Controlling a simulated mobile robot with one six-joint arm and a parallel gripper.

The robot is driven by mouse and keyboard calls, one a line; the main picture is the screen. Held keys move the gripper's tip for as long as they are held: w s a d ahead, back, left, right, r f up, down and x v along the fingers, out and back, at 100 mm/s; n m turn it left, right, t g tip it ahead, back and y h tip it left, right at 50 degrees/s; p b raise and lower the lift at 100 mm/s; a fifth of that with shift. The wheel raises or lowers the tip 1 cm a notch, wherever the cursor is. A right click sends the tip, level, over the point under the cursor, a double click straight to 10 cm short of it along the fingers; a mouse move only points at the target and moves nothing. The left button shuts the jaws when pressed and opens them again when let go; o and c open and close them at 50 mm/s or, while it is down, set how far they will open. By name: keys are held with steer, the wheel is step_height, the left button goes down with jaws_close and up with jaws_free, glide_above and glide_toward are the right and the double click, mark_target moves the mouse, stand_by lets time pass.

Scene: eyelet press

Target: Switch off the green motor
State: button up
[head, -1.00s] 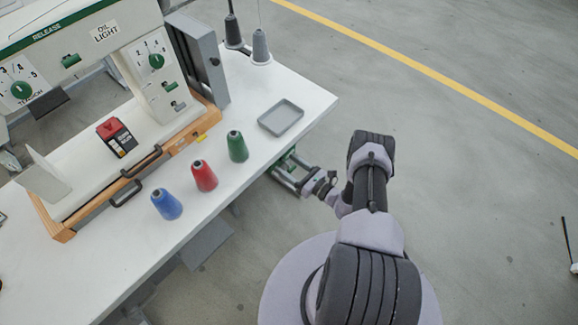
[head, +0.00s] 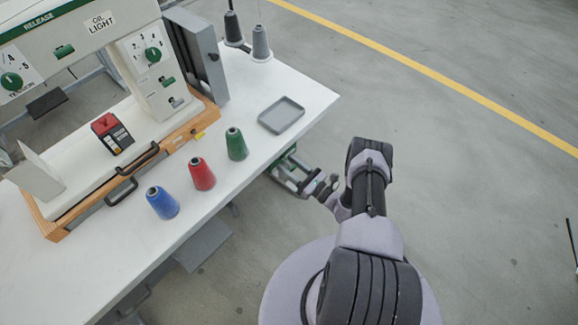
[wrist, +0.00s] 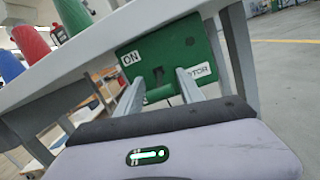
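The green motor switch box (wrist: 182,42) hangs beneath the table's underside in the wrist view, with an "ON" label at its upper left and a partly hidden "MOTOR" label at its lower right. A dark slot shows in its middle; I cannot tell the switch's position. My gripper (wrist: 159,78) points at the box with its two fingers apart and nothing visible between them. Whether the fingertips touch the box is unclear. In the head view my gripper (head: 286,175) is low beside the table's right edge, and only a bit of green box shows there.
The white table (head: 262,92) carries blue (head: 162,203), red (head: 202,174) and green (head: 236,144) thread cones, a grey tray (head: 281,115) and the press machine (head: 150,85). A table leg (wrist: 238,55) stands right of the box.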

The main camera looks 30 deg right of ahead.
steer(key=o, duration=0.4)
steer(key=p+v, duration=0.2)
steer(key=v, duration=1.5)
steer(key=shift+s, duration=0.2)
steer(key=shift+d+r, duration=0.1)
steer(key=shift+d, duration=0.05)
